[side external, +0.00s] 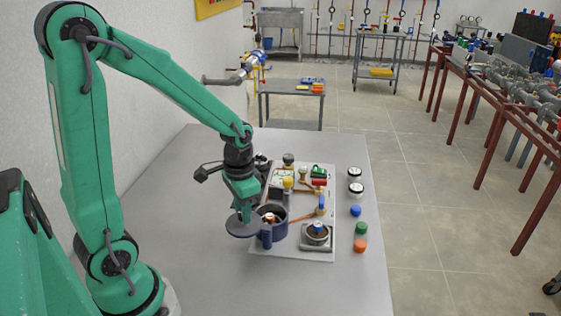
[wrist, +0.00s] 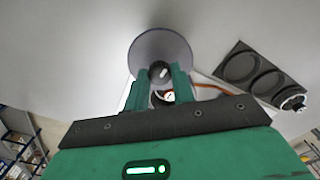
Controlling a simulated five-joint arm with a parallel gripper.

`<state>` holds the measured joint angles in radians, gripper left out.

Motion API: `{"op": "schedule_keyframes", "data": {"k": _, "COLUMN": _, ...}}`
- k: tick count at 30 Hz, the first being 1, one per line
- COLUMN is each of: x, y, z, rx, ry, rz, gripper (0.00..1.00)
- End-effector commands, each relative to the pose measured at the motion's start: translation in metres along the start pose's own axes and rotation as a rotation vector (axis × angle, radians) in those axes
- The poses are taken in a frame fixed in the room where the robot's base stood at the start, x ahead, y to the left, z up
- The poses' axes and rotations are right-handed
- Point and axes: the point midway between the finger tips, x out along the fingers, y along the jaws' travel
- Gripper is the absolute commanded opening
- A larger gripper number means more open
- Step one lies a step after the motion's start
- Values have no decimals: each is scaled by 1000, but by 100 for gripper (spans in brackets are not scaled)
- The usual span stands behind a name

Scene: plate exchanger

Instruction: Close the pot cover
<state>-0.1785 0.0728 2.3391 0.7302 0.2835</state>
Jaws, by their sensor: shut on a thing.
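The pot cover (side external: 240,229) is a dark round disc with a knob. My gripper (side external: 245,211) is shut on the cover's knob and holds it just left of the pot. The dark blue pot (side external: 273,233) stands uncovered on the board, with something copper-coloured inside. In the wrist view the cover (wrist: 160,40) is a grey disc beyond my gripper (wrist: 161,77), whose green fingers are on either side of the dark knob. The gap between cover and pot is hard to judge.
The light board (side external: 290,253) carries several valves, gauges, copper pipes and a square fitting (side external: 317,237). To its right on the grey table (side external: 190,290) are two white-topped jars (side external: 355,180) and blue, green (side external: 361,228) and orange caps (side external: 360,246). The table's left front is clear.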

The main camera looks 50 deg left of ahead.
Motion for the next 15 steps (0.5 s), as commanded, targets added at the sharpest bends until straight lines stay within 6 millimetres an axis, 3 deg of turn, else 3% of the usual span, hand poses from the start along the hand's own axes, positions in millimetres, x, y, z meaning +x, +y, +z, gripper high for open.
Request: {"op": "schedule_keyframes", "data": {"k": 15, "x": -1, "y": -15, "z": -25, "rx": 487, "ry": 2, "rz": -1, "gripper": 0}}
